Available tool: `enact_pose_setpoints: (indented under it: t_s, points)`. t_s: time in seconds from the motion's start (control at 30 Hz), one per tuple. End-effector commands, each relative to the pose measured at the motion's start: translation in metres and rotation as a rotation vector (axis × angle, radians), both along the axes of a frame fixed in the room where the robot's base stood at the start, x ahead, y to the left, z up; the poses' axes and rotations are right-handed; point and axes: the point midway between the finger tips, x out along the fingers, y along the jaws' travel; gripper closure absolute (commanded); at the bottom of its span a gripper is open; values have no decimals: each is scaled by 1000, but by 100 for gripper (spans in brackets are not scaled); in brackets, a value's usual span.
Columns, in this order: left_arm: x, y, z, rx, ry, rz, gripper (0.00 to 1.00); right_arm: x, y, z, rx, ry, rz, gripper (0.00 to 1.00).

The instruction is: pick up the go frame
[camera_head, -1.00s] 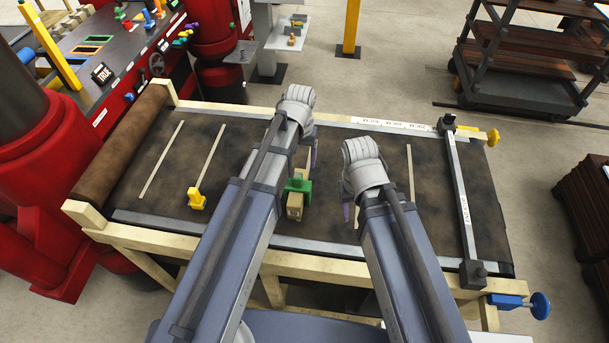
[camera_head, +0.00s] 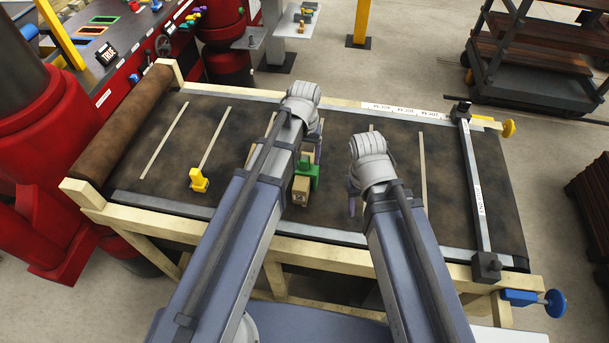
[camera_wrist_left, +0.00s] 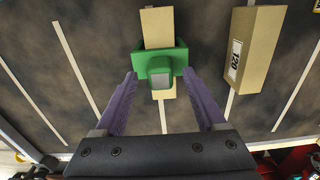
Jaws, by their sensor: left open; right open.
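The go frame looks to be the green frame (camera_head: 309,171) on the dark belt, close beside my left arm. In the left wrist view the green frame (camera_wrist_left: 160,62) sits around a pale wooden bar (camera_wrist_left: 157,27) that sticks out on both sides of it. My left gripper (camera_wrist_left: 160,78) is open, with one purple finger on each side of the frame's near part. I cannot tell whether the fingers touch it. In the head view my left arm hides part of the gripper. My right gripper (camera_head: 352,203) is open and empty over the belt, to the right of the frame.
A wooden block marked 120 (camera_wrist_left: 252,50) lies right of the frame in the left wrist view. A yellow piece (camera_head: 199,180) stands further left on the belt (camera_head: 150,180). A grey crossbar (camera_head: 475,190) spans its right end. A red machine (camera_head: 50,170) stands at left.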

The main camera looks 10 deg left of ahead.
Motion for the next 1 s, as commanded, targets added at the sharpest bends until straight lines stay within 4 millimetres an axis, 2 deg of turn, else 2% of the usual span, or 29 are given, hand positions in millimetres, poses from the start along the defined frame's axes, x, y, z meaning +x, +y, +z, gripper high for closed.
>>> enact_pose_setpoints:
  t_s: [0.03,0.13,0.47,1.0]
  points:
    - [-2,1,-14,0,0,0,28,0,0,-14,0,0,1,50]
    - [-1,1,-23,-1,-1,0,28,0,0,-23,-1,0,4,50]
    - [-1,1,-24,-2,-1,0,29,0,0,-24,-1,0,6,50]
    - [-1,1,-24,-2,-1,0,89,0,0,-24,-1,0,6,50]
